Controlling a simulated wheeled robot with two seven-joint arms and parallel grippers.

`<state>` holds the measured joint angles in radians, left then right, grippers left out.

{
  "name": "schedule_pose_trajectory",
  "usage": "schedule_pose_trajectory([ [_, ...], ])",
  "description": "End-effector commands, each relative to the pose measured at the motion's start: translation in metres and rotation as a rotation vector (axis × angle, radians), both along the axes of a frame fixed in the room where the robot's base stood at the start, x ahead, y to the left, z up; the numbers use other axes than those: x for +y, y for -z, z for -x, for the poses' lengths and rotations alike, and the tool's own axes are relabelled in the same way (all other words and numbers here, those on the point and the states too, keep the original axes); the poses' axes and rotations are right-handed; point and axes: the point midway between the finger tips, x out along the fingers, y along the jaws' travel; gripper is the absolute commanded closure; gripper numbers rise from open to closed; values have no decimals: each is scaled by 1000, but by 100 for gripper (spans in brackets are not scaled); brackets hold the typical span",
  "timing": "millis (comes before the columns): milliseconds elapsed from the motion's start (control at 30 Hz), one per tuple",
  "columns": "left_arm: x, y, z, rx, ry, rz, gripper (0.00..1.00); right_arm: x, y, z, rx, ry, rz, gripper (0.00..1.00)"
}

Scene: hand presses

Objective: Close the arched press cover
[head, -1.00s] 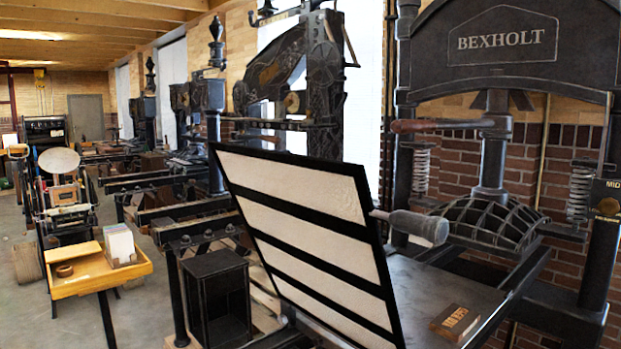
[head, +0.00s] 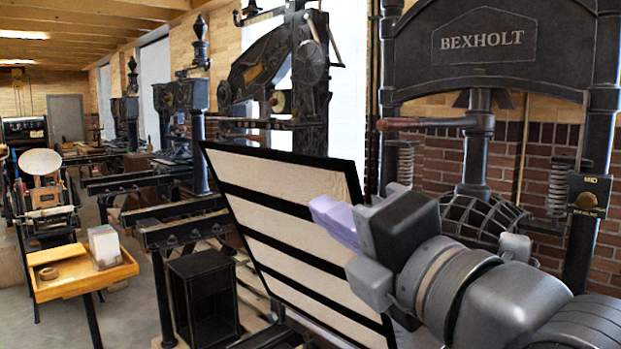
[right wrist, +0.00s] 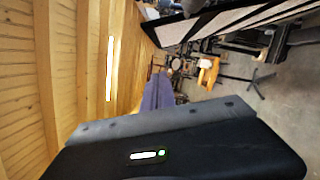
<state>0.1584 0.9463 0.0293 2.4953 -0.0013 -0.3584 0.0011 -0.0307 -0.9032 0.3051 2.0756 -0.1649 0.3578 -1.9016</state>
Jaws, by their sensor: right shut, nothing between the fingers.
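The press cover (head: 285,185) is a dark-framed panel with pale strips. It stands raised and tilted on the arched press marked BEXHOLT (head: 482,40). My right gripper (head: 336,223), with lavender fingers, is shut and empty. It overlaps the cover's upper right edge in the head view; contact cannot be told there. In the right wrist view the fingers (right wrist: 158,92) point away from the camera, and the cover (right wrist: 235,25) passes along the top, apart from them in the picture. My right arm hides the press bed and the grey handle beside the cover. My left gripper is not in view.
A black open box (head: 203,295) stands left of the cover. A yellow wooden table (head: 75,285) with small items stands further left on open floor. Other presses (head: 285,80) line the wall behind. A brown-handled bar (head: 415,124) juts from the press.

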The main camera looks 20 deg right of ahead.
Motion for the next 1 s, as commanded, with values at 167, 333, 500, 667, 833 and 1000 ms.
schedule_pose_trajectory([
  [167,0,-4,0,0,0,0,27,2,-1,-9,2,0,-1,100],
  [333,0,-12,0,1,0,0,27,4,-4,-31,5,1,-1,100],
  [500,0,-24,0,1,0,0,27,9,-8,-64,7,1,-1,100],
  [667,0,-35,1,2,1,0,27,13,-11,-96,6,1,-3,100],
  [833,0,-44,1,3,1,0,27,-4,-20,-107,2,-2,-6,100],
  [1000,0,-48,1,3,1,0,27,-17,-24,-111,1,-2,-4,100],
])
